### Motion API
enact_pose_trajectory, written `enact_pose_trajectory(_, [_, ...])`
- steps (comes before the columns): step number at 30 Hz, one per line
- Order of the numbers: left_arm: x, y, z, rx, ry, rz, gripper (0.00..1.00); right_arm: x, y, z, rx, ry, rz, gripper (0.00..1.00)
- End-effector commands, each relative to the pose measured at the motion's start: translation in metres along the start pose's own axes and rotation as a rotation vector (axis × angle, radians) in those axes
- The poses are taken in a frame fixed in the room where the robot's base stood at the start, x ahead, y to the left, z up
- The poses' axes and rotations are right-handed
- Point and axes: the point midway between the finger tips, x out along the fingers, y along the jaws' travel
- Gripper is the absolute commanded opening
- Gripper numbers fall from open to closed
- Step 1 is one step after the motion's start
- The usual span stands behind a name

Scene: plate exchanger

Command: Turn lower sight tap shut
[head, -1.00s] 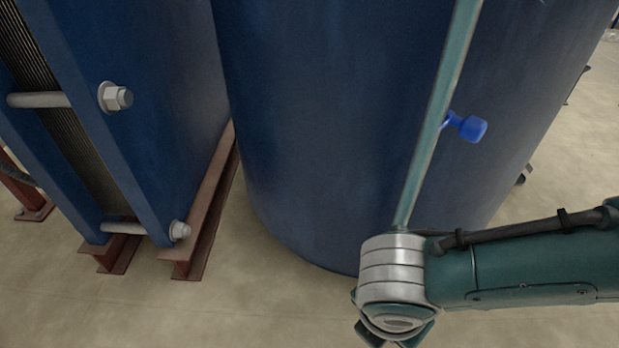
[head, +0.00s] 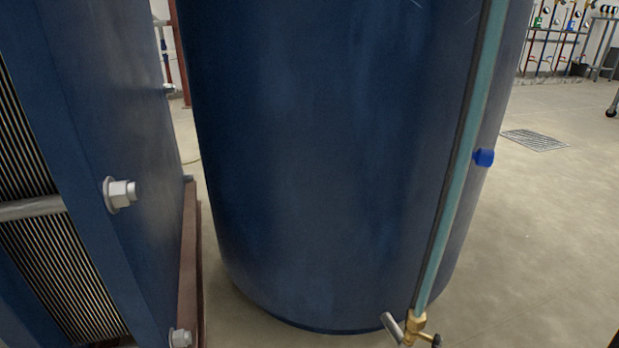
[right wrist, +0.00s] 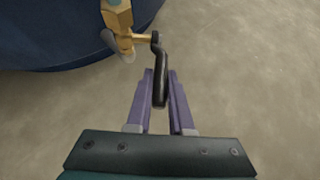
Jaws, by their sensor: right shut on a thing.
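The lower sight tap (head: 415,327) is a brass body at the foot of the long sight tube (head: 460,170), low in the head view. A grey metal stub sticks out on its left, and its dark lever (head: 436,341) shows at the bottom edge. In the right wrist view the brass tap (right wrist: 118,18) is at the top, and its black lever (right wrist: 160,78) hangs down between the purple fingers. My right gripper (right wrist: 160,86) is shut on that lever. It is out of the head view. My left gripper is not in view.
The large blue tank (head: 320,170) stands right behind the tube. A blue knob (head: 484,157) shows beside the tube. The plate exchanger (head: 100,140) with bolt ends stands at the left. The floor (head: 540,250) on the right is clear, with a drain grate (head: 535,140).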

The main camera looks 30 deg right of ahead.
Motion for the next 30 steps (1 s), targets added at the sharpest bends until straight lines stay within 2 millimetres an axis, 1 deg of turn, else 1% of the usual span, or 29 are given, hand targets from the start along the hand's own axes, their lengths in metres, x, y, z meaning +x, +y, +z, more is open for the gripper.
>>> enact_pose_trajectory(1, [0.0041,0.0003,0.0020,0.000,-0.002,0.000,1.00,0.0017,0.0001,-0.0017,-0.001,-0.014,0.000,0.00])
enact_pose_trajectory(4, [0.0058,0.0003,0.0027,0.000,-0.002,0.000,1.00,0.0016,-0.0003,-0.0009,-0.001,-0.032,0.000,0.00])
enact_pose_trajectory(17, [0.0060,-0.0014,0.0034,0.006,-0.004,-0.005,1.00,0.0011,-0.0004,0.0006,-0.002,-0.044,-0.001,0.00])
enact_pose_trajectory(18, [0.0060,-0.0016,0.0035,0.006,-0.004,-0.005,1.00,0.0011,-0.0004,0.0007,-0.003,-0.044,-0.001,0.21])
enact_pose_trajectory(26, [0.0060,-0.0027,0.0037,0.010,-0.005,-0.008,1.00,0.0009,-0.0002,0.0001,-0.002,-0.041,0.000,0.50])
enact_pose_trajectory(30, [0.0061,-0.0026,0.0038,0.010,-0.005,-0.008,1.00,0.0008,-0.0001,-0.0002,-0.002,-0.040,0.000,0.50])
